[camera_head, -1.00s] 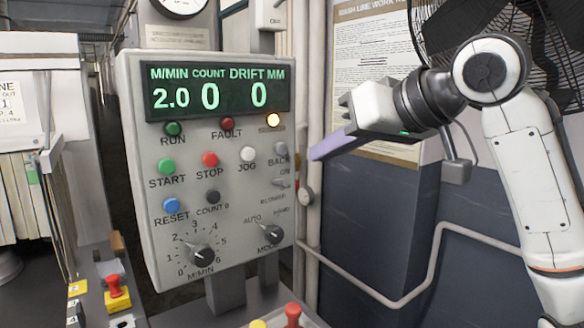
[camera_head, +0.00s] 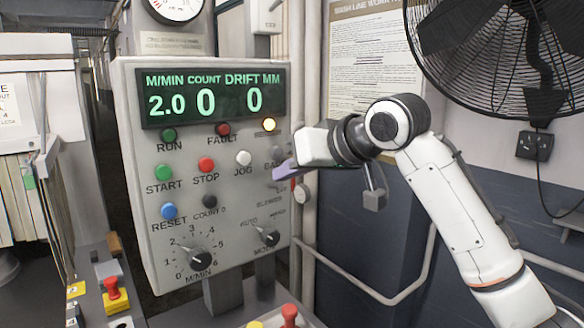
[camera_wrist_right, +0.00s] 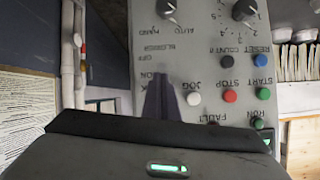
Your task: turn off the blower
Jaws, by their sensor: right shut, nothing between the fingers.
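The grey control panel (camera_head: 228,240) stands left of centre in the head view, with a green display reading 2.0, 0 and 0. My right gripper (camera_head: 279,174) is shut and empty, its fingertips at the panel's right edge, over the area of the blower switch. The gripper hides the switch, and I cannot tell whether they touch. In the right wrist view the panel appears upside down, with the blower label (camera_wrist_right: 161,47) just beyond the shut fingers (camera_wrist_right: 168,98). The left gripper is not in view.
A black caged fan (camera_head: 490,55) is at upper right. A pipe with a round fitting (camera_head: 301,192) runs beside the panel.

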